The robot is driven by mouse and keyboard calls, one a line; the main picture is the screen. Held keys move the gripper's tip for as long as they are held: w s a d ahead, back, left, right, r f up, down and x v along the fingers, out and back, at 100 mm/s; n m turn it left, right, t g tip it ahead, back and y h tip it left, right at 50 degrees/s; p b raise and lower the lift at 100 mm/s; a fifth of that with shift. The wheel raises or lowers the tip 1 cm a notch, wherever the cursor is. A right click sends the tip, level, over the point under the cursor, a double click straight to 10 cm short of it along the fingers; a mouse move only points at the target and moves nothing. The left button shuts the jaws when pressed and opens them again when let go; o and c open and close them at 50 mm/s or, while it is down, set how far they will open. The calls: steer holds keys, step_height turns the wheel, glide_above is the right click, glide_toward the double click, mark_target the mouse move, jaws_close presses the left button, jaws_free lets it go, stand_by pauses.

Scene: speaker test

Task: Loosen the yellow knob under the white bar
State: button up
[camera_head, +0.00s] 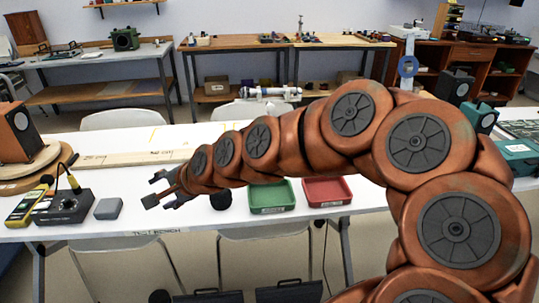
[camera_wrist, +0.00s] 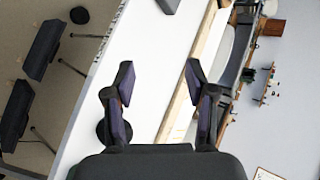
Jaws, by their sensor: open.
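I cannot make out the yellow knob in either view. A white horizontal tube (camera_head: 270,92) with darker bands shows at the back of the head view; I cannot tell whether it is the white bar. A pale upright stand with a blue ring (camera_head: 408,66) rises behind my arm at the right. My gripper (camera_head: 160,190) is open and empty above the left half of the white bench (camera_head: 140,222). In the wrist view, its two fingers (camera_wrist: 160,82) stand well apart with only bench surface between them.
A black knob box (camera_head: 66,207), a yellow meter (camera_head: 25,207) and a grey block (camera_head: 108,209) lie left of my gripper. A green tray (camera_head: 272,210) and a red tray (camera_head: 327,204) lie right. A wooden board (camera_head: 115,159) lies behind. A speaker (camera_head: 14,133) stands far left.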

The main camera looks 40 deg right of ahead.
steer(key=w+d+f+m+t+h+b, duration=0.1)
steer(key=w+d+m+t+h+b, duration=0.25)
steer(key=d+m, duration=0.45)
steer(key=w+d+f+m+t+h+b, duration=0.25)
steer(key=d+m+b, duration=0.25)
steer(key=d, duration=0.5)
steer(key=s+d+f+m+h+b, duration=0.1)
steer(key=d+m+h, duration=0.1)
steer(key=d+m, duration=0.2)
steer(key=s+d+m+g+h+b, duration=0.1)
steer(key=s+d+m+h+b, duration=0.1)
steer(key=d, duration=0.6)
steer(key=s+d+f+m+h+b, duration=0.1)
steer(key=s+d+m+h+b, duration=0.1)
steer(key=d+m+h, duration=0.2)
steer(key=shift+d+f+m+g, duration=0.15)
steer(key=shift+d+m, duration=0.45)
steer(key=shift+m, duration=0.2)
steer(key=shift+d+f+m+g, duration=0.15)
steer(key=shift+d+m, duration=0.4)
steer(key=shift+m, duration=0.25)
steer(key=shift+w+d, duration=0.1)
steer(key=shift+d, duration=0.1)
steer(key=shift+b+x, duration=0.35)
steer(key=shift+x, duration=3.4)
steer(key=shift+r, duration=0.15)
jaws_close()
